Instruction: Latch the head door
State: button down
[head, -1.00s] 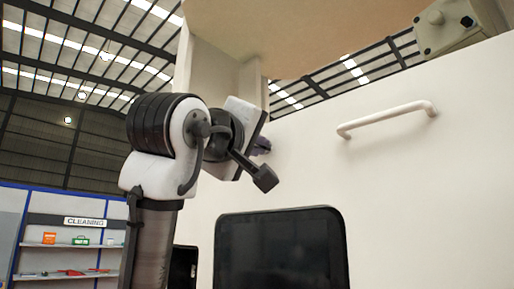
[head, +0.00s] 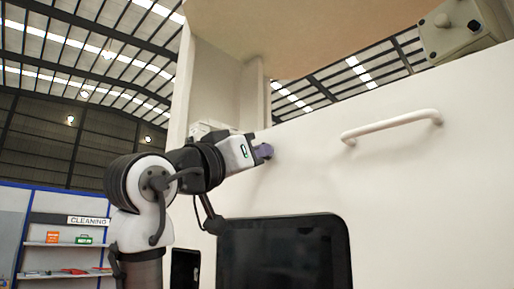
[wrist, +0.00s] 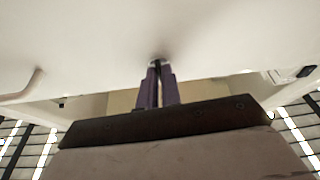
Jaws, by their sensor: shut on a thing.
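The head door (head: 370,180) appears to be the large white panel filling the right of the head view, with a white bar handle (head: 390,124). My gripper (head: 264,152) reaches its upper left part, the purple fingers at the panel's face. In the wrist view the purple fingers (wrist: 158,72) are close together and shut on a small dark and silver part (wrist: 156,62) on the white surface. This looks like the latch, but the fingers hide most of it. I cannot tell whether it is latched.
A dark window (head: 283,265) lies below my gripper. A beige overhang (head: 300,30) and white column (head: 215,85) stand above and behind. A grey box with a knob (head: 462,25) is at upper right. Shelves (head: 65,243) stand far left.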

jog(key=shift+m+h, duration=0.4)
jog(key=shift+m, duration=0.4)
jog(key=c, duration=1.6)
grip_release()
jog(key=shift+g, duration=0.3)
jog(key=b+v, duration=0.5)
jog(key=v, duration=0.8)
jog(key=shift+s+a+f, duration=0.15)
jog(key=shift+s+a, duration=0.1)
